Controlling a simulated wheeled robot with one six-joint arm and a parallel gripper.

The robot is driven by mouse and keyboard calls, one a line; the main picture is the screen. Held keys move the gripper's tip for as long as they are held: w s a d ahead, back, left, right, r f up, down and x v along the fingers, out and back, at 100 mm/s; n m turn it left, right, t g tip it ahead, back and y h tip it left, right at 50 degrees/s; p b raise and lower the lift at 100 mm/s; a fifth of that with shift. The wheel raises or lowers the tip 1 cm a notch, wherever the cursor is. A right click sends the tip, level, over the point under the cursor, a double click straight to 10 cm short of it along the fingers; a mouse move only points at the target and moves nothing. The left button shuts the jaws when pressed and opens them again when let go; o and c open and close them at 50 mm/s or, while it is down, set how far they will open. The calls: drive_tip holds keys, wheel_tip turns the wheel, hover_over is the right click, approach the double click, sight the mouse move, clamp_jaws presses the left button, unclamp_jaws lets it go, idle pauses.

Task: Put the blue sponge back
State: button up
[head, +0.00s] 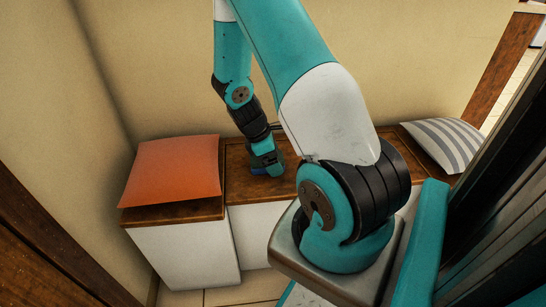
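My gripper (268,160) points down at the wooden top of the low bench (238,154), in the middle of the head view. A small dark blue patch, apparently the blue sponge (258,171), shows right at the fingertips, just above or on the bench top. Most of it is hidden by my gripper. I cannot tell whether the fingers are closed on it or only beside it.
An orange cushion (172,168) lies on the bench's left end. A grey-and-white striped cushion (445,143) leans at the right end. A plain wall (160,75) stands behind. Dark wooden panels flank the view. My arm hides the bench's middle right.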

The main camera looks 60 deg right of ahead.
drive_tip(key=w+a+r+t+y+p, duration=0.1)
drive_tip(key=w+a+r+p, duration=0.2)
drive_tip(key=a+r, duration=0.4)
drive_tip(key=w+a+r+t+p, duration=0.1)
drive_tip(key=w+a+r+p, duration=0.2)
drive_tip(key=r, duration=0.6)
drive_tip(key=s+a+r+m+t+y, duration=0.1)
drive_tip(key=a+r, duration=0.2)
drive_tip(key=a, duration=0.4)
drive_tip(key=s+a+r+t+y, duration=0.1)
drive_tip(key=a+r+y, duration=0.1)
drive_tip(key=a+r, duration=0.3)
drive_tip(key=s+a+r+y, duration=0.1)
drive_tip(key=s+a+r, duration=0.2)
drive_tip(key=s+a, duration=0.3)
drive_tip(key=s+a+r+y, duration=0.2)
drive_tip(key=s+a+r, duration=0.2)
drive_tip(key=s+a, duration=0.2)
drive_tip(key=shift+s+a+b, duration=0.35)
drive_tip(key=shift+a+b, duration=0.05)
drive_tip(key=shift+a, duration=0.7)
